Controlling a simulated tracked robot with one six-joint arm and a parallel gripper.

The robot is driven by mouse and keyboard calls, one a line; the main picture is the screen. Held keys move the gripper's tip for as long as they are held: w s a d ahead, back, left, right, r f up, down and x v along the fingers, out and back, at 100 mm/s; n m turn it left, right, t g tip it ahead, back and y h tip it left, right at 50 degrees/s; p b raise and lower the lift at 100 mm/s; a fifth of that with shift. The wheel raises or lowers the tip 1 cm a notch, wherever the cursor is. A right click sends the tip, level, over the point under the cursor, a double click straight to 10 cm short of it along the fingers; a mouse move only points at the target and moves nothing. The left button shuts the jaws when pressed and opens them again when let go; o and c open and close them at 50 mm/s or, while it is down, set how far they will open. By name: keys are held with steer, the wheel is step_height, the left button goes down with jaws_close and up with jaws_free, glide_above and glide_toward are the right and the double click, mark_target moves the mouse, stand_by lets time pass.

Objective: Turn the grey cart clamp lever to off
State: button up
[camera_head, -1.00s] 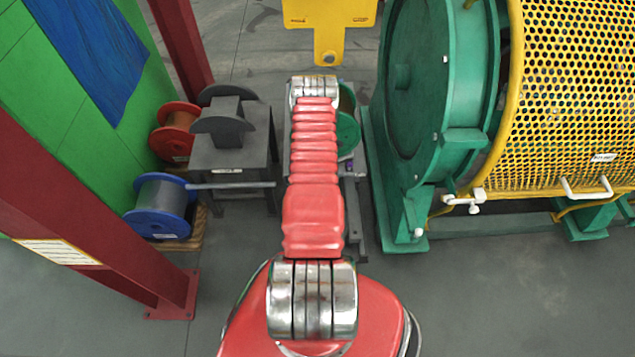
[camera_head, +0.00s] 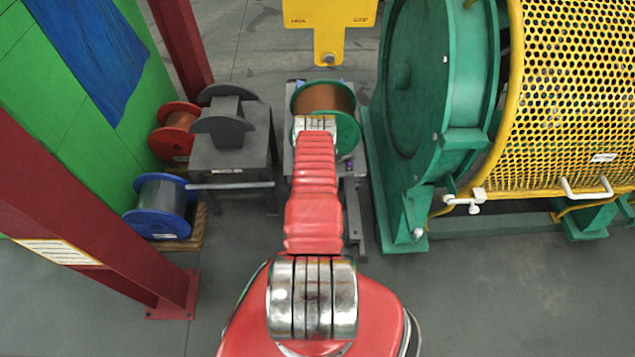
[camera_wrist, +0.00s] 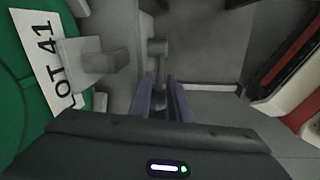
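The grey cart (camera_head: 356,215) stands beyond my arm in the head view, carrying a green-flanged copper spool (camera_head: 325,97). In the wrist view, a grey lever-like part with a rounded head (camera_wrist: 158,47) stands just ahead of my gripper (camera_wrist: 160,82). It looks like the clamp lever, but its on or off position cannot be read. My two purple-grey fingers are apart, with a narrow gap in line with this part's stem. Whether they touch it cannot be told. My arm hides most of the gripper in the head view.
A grey block (camera_wrist: 92,62) and the green flange (camera_wrist: 25,100) with a "LOT 41" label (camera_wrist: 45,55) lie close left of the fingers. The green strander housing (camera_head: 440,90) stands right of the cart, and a grey stand (camera_head: 230,150) stands left.

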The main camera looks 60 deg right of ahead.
steer(key=shift+d+f, duration=0.2)
steer(key=shift+f, duration=1.6)
steer(key=shift+c, duration=0.2)
jaws_close()
